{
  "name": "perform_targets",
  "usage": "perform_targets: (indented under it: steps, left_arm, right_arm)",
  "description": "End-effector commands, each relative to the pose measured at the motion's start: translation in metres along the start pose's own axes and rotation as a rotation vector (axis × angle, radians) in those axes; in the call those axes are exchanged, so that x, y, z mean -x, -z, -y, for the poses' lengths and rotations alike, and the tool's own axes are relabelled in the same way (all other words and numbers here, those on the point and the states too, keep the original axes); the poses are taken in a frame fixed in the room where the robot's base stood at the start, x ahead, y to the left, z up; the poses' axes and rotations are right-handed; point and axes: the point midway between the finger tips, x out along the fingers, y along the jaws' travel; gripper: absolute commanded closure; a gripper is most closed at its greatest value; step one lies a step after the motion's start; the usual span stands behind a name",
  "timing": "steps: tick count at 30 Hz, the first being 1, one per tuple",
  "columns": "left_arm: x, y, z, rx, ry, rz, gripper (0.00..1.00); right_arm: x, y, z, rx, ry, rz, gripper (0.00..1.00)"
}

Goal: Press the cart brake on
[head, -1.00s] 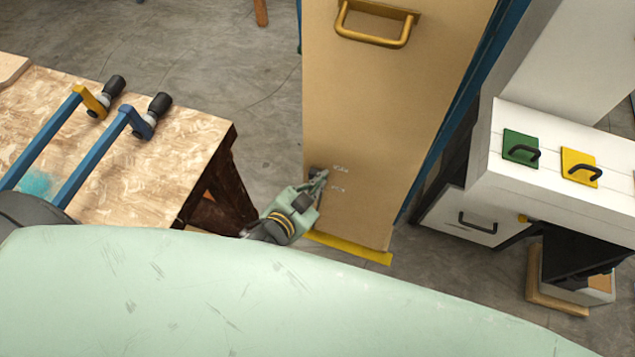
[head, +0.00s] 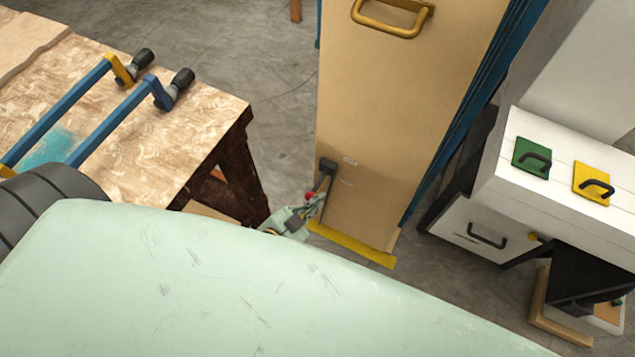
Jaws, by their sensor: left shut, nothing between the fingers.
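The cart (head: 375,110) shows a tall tan panel with a blue frame along its right side. The brake (head: 326,168) is a small dark lever low on the panel's left edge. Its arm points down and slightly left from a dark pivot. Two small pale labels (head: 348,161) sit beside it. My left gripper (head: 312,205) is shut and empty, just below the lever and close to its lower end. A small red part shows there; I cannot tell whether it belongs to the lever, or whether gripper and lever touch. My right gripper is not in view.
A brass-coloured handle (head: 392,18) is high on the panel, and a yellow strip (head: 352,245) runs along its foot. A wooden workbench (head: 205,120) with two clamps (head: 120,112) stands left. A white cabinet (head: 560,205) stands right. Bare floor lies between bench and cart.

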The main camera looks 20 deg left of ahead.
Motion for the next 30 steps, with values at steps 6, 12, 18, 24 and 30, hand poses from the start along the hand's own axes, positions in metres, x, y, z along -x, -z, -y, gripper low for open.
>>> perform_targets:
  steps: [6, 12, 18, 24, 30]
  left_arm:
    - [-0.009, -0.025, -0.011, 0.002, 0.001, 0.001, 1.00]
    - [-0.011, -0.030, -0.013, 0.001, 0.000, 0.000, 1.00]
    - [-0.011, -0.030, -0.013, 0.000, 0.000, 0.000, 1.00]
    - [-0.011, -0.029, -0.013, 0.000, 0.000, 0.000, 1.00]
    - [-0.011, -0.029, -0.013, 0.000, 0.000, -0.001, 1.00]
  right_arm:
    - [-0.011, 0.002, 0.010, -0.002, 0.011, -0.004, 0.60]
    - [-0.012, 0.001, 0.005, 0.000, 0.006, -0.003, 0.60]
    - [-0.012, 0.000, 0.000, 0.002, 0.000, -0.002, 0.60]
    - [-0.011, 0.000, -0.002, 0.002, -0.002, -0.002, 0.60]
    - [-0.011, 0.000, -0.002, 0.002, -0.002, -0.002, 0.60]
